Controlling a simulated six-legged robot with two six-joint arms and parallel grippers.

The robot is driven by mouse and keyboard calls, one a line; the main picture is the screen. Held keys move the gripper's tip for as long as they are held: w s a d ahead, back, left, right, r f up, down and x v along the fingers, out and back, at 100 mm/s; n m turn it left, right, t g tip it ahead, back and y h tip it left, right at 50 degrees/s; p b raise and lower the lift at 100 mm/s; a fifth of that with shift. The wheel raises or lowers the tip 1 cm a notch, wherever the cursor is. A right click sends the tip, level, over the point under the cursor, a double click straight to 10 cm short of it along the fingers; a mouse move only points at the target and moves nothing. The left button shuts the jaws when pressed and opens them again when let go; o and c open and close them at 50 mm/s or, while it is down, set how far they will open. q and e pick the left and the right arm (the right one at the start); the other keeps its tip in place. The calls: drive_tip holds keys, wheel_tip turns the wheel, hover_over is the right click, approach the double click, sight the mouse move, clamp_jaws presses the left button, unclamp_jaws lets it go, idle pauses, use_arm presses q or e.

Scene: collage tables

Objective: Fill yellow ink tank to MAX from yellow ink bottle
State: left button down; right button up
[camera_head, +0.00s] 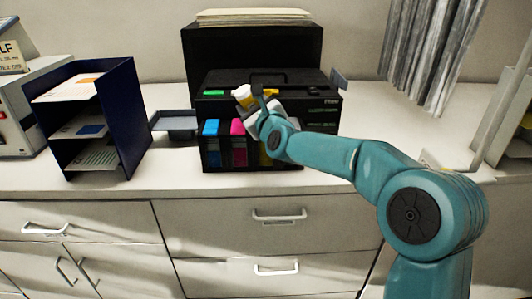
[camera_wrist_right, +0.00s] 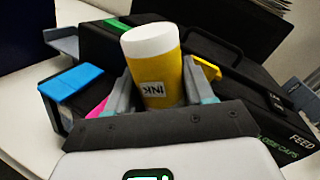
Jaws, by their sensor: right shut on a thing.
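The yellow ink bottle (camera_wrist_right: 160,70) is yellow with a white end and an INK label that reads upside down in the right wrist view. My right gripper (camera_wrist_right: 150,92) is shut on it. In the head view the bottle (camera_head: 243,96) is tilted above the printer's tank row, its white end toward the upper left. My right gripper (camera_head: 264,118) covers the tank tops there. The yellow ink tank (camera_head: 264,156) shows partly below the gripper; its ink level and MAX mark cannot be made out. The bottle's other end is hidden. My left gripper is not in view.
The black printer (camera_head: 318,106) stands on the white counter (camera_head: 170,166). Blue (camera_head: 211,127) and magenta (camera_head: 237,127) tank lids are left of the gripper. A small grey tray (camera_head: 177,124) and a dark blue paper rack (camera_head: 125,115) stand further left. Counter to the printer's right is partly clear.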

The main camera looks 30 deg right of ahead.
drive_tip(key=shift+r, duration=0.15)
drive_tip(key=shift+r+p, duration=1.35)
drive_tip(key=shift+r, duration=0.95)
drive_tip(key=shift+r+p, duration=1.45)
drive_tip(key=shift+r, duration=0.65)
